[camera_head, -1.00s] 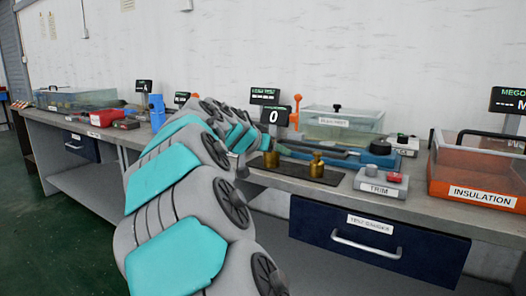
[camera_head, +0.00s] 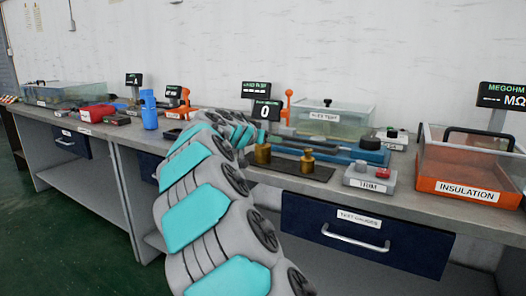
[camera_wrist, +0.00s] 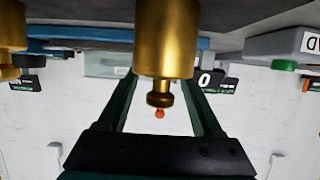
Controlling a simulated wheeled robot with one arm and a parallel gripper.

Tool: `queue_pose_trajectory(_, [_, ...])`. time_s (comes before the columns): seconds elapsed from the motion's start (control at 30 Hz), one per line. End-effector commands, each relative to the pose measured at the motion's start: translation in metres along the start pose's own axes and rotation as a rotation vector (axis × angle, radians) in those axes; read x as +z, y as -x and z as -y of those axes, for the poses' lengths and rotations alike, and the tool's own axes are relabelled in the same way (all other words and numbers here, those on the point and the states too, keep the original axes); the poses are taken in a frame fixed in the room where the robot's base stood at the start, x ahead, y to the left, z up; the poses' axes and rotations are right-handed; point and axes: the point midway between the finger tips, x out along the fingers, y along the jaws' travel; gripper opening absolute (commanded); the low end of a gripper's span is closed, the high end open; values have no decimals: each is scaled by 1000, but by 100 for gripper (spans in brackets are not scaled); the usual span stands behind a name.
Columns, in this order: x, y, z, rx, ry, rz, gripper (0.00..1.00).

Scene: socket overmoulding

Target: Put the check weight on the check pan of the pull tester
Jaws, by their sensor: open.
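Two brass knobbed weights stand upright on a dark plate (camera_head: 290,171) on the bench: a left one (camera_head: 263,153) and a right one (camera_head: 307,160). I cannot tell which is the check weight. The wrist view is upside down. There a brass weight (camera_wrist: 167,40) fills the space ahead of my gripper (camera_wrist: 165,75), between the lines of its open fingers. I cannot tell if they touch it. Another brass weight (camera_wrist: 10,28) shows at the left edge. In the head view my arm hides my gripper. A "0" display (camera_head: 265,110) stands behind the weights. No check pan is clearly identifiable.
A grey TRIM box (camera_head: 369,178) stands right of the weights. An orange INSULATION tray (camera_head: 465,188) stands further right. A lidded clear tank (camera_head: 331,119) and a blue device (camera_head: 350,151) are behind. A blue bottle (camera_head: 149,112) stands to the left.

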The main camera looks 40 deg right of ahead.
Motion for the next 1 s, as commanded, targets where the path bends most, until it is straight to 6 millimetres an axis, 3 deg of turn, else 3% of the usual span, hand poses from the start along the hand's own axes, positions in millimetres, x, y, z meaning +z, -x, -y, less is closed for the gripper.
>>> queue_pose_trajectory(0.2, [0, -1, 0, 0, 1, 0, 65])
queue_pose_trajectory(0.77, [1, -1, 0, 0, 1, 1, 2])
queue_pose_trajectory(1.0, [1, -1, 0, 0, 1, 1, 0])
